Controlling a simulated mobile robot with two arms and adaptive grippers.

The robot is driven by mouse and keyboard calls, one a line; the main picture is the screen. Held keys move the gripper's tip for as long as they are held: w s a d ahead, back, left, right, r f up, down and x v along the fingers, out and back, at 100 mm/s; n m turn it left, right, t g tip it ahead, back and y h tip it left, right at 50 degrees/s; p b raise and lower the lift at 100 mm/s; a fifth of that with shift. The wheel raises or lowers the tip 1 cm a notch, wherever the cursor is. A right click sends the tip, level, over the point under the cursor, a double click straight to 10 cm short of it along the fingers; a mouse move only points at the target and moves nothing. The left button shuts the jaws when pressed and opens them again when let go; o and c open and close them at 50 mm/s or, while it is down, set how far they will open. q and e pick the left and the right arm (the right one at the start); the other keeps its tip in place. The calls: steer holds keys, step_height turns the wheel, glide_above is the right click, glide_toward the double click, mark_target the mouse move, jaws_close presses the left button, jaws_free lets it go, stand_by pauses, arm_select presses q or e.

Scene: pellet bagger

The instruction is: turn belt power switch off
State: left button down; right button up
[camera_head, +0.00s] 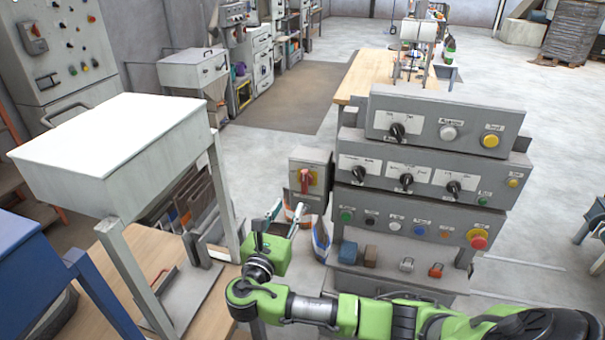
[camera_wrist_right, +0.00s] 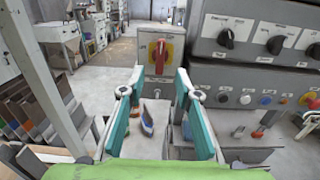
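A red rotary switch handle on a yellow plate (camera_head: 307,179) sits on a small grey box (camera_head: 311,160) at the left side of the control console. I take this for the belt power switch. In the right wrist view the red handle (camera_wrist_right: 160,56) stands about upright, straight ahead between the fingers; its label is too small to read. My right gripper (camera_head: 284,212) is below and left of the switch, apart from it. In the wrist view its teal fingers (camera_wrist_right: 158,84) are spread with nothing between them. My left gripper is not in view.
The grey console (camera_head: 430,180) with knobs and coloured buttons stands right of the switch box. A red emergency-type button (camera_head: 478,239) is at its lower right. A white-topped grey cabinet (camera_head: 115,150) stands at the left. A wooden bench (camera_head: 368,75) is behind.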

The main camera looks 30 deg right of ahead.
mark_target(304, 179)
steer(key=p+x, duration=0.3)
steer(key=x, duration=1)
steer(key=shift+s, duration=0.15)
steer(key=shift+w+d+p, duration=0.3)
steer(key=shift+d, duration=0.1)
jaws_close()
